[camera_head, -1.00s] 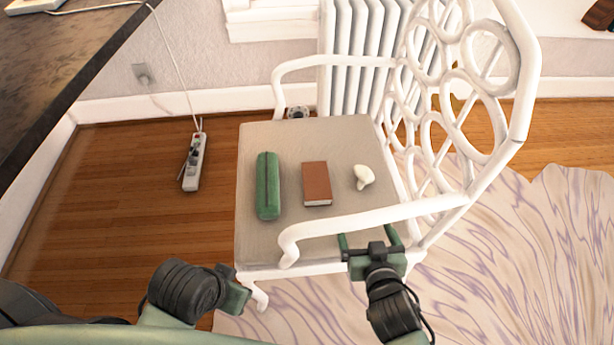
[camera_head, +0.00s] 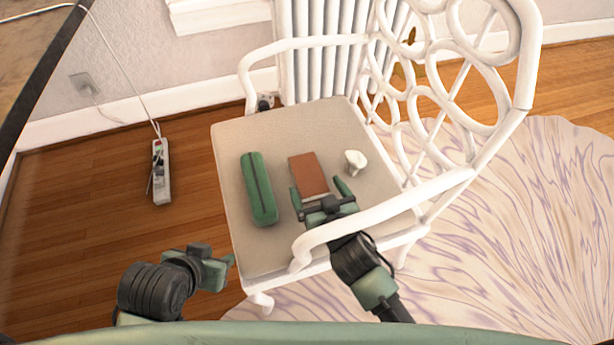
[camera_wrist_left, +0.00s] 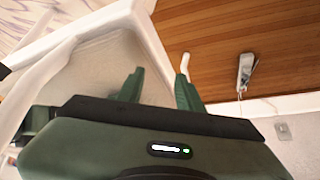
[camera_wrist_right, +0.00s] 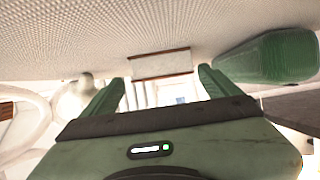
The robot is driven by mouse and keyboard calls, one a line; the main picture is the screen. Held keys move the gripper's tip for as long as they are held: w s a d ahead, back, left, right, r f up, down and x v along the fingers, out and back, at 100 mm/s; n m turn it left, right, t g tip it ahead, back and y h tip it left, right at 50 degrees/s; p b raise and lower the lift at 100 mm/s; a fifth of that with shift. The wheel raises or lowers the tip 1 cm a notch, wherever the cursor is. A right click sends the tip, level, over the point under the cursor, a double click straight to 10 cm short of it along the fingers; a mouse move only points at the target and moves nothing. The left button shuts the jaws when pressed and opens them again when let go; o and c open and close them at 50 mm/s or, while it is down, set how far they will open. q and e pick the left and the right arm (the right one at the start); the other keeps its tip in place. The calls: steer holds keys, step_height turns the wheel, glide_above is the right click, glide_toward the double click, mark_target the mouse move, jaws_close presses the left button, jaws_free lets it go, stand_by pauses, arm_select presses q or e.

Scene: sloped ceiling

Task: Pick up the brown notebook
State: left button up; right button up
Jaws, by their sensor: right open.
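The brown notebook (camera_head: 309,174) lies flat on the seat of the white chair, between a green case and a small white object. In the right wrist view its page edge (camera_wrist_right: 161,66) shows ahead, between the fingers. My right gripper (camera_head: 321,190) is open and empty over the seat at the notebook's near edge, its fingers pointing toward it. I cannot tell whether they touch it. My left gripper (camera_head: 231,265) is low in front of the chair, away from the notebook. In the left wrist view its two fingers (camera_wrist_left: 160,88) are spread apart with nothing between them.
The green case (camera_head: 258,188) lies left of the notebook and the white object (camera_head: 355,162) right of it. The chair's near armrest (camera_head: 400,203) passes close to my right arm. A power strip (camera_head: 161,172) lies on the floor at left.

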mark_target(310, 179)
arm_select(q)
steer(key=w+r+t, duration=0.1)
steer(key=w, duration=0.1)
steer(key=w+d+r+t, duration=0.1)
steer(key=w, duration=0.1)
steer(key=w+d+r+t+h+b, duration=0.1)
steer(key=w, duration=0.1)
steer(key=shift+w+d+r+t, duration=0.1)
steer(key=shift+w+r+t, duration=0.15)
steer(key=shift+r+t, duration=0.15)
arm_select(e)
steer(key=x, duration=0.4)
steer(key=shift+w+a+r, duration=0.25)
steer(key=c, duration=1.6)
arm_select(q)
steer(key=shift+f, duration=0.1)
arm_select(e)
steer(key=shift+r, duration=0.1)
